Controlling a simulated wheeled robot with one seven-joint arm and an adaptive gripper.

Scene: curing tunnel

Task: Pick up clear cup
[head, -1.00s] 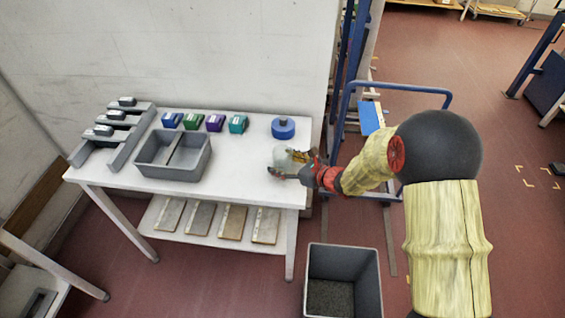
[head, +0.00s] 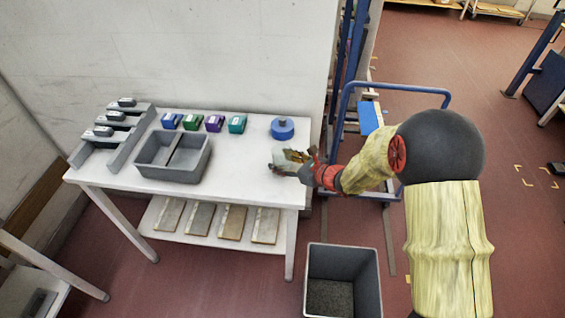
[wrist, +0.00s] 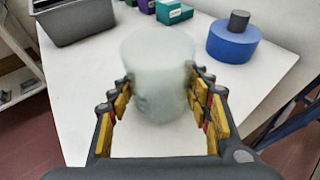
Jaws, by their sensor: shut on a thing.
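The clear cup (wrist: 157,62) is a frosted, pale, see-through cylinder standing upright in the wrist view. My gripper (wrist: 160,95) has its yellow-padded fingers against both sides of the cup, shut on it. In the head view my gripper (head: 288,160) is low over the right front part of the white table (head: 235,180). The cup is hard to make out there against the white top and behind the fingers. I cannot tell whether its base touches the table.
A blue round piece with a dark knob (head: 283,127) stands behind the cup. Several small coloured boxes (head: 214,123) line the back. A grey divided bin (head: 173,170) and a stepped grey rack (head: 115,137) stand left. A grey floor bin (head: 343,250) and blue-framed cart (head: 380,89) are nearby.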

